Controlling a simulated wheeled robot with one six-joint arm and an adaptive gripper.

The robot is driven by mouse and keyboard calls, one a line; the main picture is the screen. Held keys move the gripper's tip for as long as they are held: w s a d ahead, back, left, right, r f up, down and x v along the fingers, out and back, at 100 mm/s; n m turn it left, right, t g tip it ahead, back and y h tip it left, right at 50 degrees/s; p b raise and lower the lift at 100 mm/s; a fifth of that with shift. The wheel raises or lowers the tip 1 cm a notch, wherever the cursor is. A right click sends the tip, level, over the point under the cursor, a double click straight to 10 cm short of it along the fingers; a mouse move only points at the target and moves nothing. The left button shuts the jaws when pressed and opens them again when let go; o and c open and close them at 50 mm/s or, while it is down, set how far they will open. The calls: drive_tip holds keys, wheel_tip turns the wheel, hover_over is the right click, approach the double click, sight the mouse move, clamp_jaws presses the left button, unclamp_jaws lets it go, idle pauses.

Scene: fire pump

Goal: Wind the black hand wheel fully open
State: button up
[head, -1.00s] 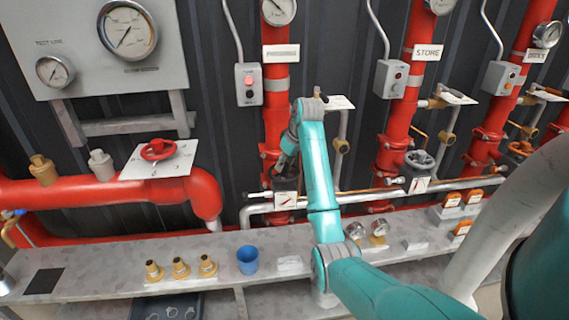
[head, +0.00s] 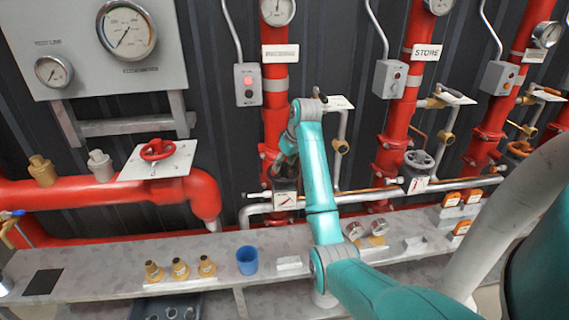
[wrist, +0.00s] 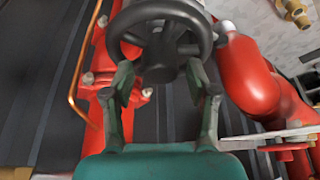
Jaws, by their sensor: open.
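The black hand wheel (wrist: 160,35) fills the top of the wrist view, with its rim, spokes and hub showing. My gripper (wrist: 159,82) is open, its two fingers apart at the near side of the rim. Nothing shows clamped between them, and I cannot tell whether a finger touches the rim. In the head view my gripper (head: 284,168) is at the red pipe left of the STORE pipe, just above a small white plate with a red pointer (head: 285,199). My arm and gripper hide most of the wheel there.
A red hand wheel (head: 157,150) sits on a white plate at the left, and a grey one (head: 419,160) on the STORE pipe. A shelf (head: 110,275) below carries brass fittings (head: 180,268) and a blue cup (head: 247,260). A switch box (head: 248,84) hangs above left.

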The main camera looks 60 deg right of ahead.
drive_tip(key=m+h, duration=0.1)
drive_tip(key=m, duration=0.2)
drive_tip(key=m+g+h, duration=0.1)
drive_tip(key=m, duration=0.3)
drive_tip(key=shift+w+a, duration=0.1)
drive_tip(key=shift+a, duration=0.05)
drive_tip(key=m+g+h, duration=0.1)
drive_tip(key=m, duration=0.2)
drive_tip(key=shift+w+m+g, duration=0.1)
drive_tip(key=shift+m+g, duration=0.2)
drive_tip(key=shift+m, duration=0.1)
drive_tip(key=m+g, duration=0.1)
drive_tip(key=m, duration=0.2)
clamp_jaws()
drive_tip(key=n+t, duration=0.1)
drive_tip(key=n, duration=0.2)
drive_tip(key=shift+n, duration=0.4)
drive_tip(key=n, duration=0.2)
drive_tip(key=n+t+y, duration=0.1)
drive_tip(key=n, duration=0.1)
drive_tip(key=shift+s+t, duration=0.2)
drive_tip(key=shift+t, duration=0.1)
